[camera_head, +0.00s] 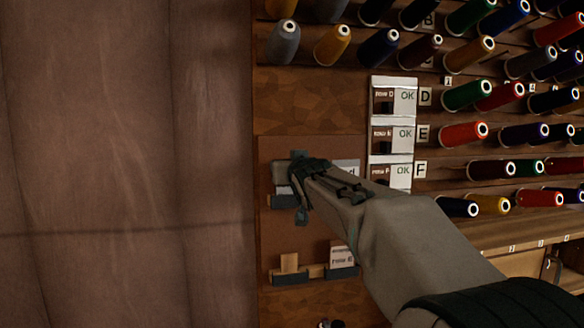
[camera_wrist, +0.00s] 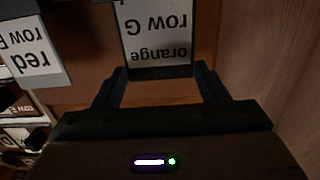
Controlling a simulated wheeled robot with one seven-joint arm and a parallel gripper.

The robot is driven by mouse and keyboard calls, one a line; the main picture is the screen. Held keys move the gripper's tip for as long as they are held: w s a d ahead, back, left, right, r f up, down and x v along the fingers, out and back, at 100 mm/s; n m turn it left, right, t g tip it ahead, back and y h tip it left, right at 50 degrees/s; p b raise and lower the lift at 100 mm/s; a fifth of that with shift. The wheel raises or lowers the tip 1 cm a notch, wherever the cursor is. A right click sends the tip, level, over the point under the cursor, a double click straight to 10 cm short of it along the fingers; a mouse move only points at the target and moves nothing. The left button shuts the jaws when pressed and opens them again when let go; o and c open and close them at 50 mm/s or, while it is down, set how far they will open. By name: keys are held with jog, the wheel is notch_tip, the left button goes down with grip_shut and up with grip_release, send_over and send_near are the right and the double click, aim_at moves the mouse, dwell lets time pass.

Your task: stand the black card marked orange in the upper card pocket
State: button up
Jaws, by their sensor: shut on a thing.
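The black-edged card marked orange, row G (camera_wrist: 157,40), is between my gripper's fingertips (camera_wrist: 158,85) in the wrist view, its lettering upside down there. My gripper (camera_head: 298,186) is shut on it near its top edge. In the head view my gripper is at the upper part of the brown board (camera_head: 267,235) and hides most of the card. The upper card pocket (camera_head: 283,201) shows as a dark strip just left of my gripper, partly covered. I cannot tell whether the card's lower edge is inside it.
A card marked red (camera_wrist: 32,52) stands close beside in the wrist view. Row labels (camera_head: 404,102) and many thread spools (camera_head: 463,133) fill the wall to the right.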

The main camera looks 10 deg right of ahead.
jog(key=o, duration=0.8)
jog(key=s+b, duration=0.4)
jog(key=s, duration=0.9)
jog(key=shift+s+r, duration=0.3)
jog(key=shift+s, duration=0.1)
